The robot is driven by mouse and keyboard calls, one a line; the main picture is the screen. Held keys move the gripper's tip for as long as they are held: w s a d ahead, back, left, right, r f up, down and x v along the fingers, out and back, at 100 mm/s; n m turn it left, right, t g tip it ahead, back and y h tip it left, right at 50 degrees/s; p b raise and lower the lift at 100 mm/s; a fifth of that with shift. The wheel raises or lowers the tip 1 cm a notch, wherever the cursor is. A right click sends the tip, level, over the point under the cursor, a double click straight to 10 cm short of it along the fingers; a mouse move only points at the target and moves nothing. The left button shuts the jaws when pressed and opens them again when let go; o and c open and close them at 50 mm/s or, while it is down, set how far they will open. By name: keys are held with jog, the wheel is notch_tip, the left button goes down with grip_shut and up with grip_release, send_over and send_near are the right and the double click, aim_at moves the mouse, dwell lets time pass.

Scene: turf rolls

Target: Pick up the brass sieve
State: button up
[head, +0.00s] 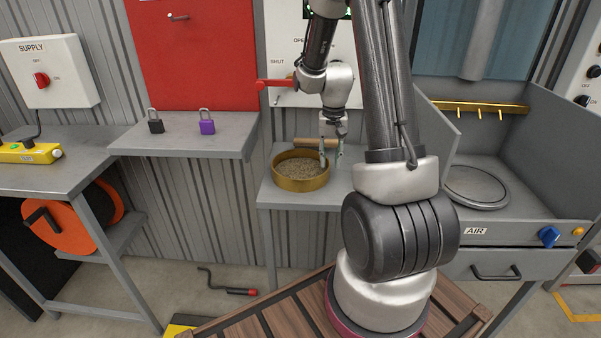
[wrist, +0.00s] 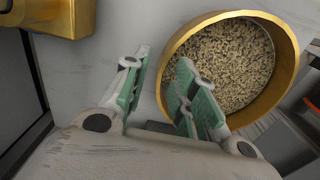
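The brass sieve (head: 300,185) is a round, shallow brass ring holding pale brown granules. It sits on a small grey shelf (head: 265,196) in the middle of the head view. It also fills the upper right of the wrist view, where its brass rim (wrist: 181,44) shows. My gripper (head: 331,158) points down at the sieve's right side. In the wrist view my gripper (wrist: 163,60) is open, with green-padded fingers apart. One finger is outside the ring and the other overlaps the near rim. Whether either touches the brass cannot be told.
A wooden bar (head: 317,143) lies behind the sieve. A red lever (head: 274,84) sticks out above the shelf. Black (head: 155,124) and purple (head: 207,124) padlocks stand on the ledge to the left. A walled grey bench with a round plate (head: 476,187) is at right.

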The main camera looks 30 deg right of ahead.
jog(key=shift+w+f, duration=0.1)
jog(key=shift+f, duration=1.65)
grip_shut()
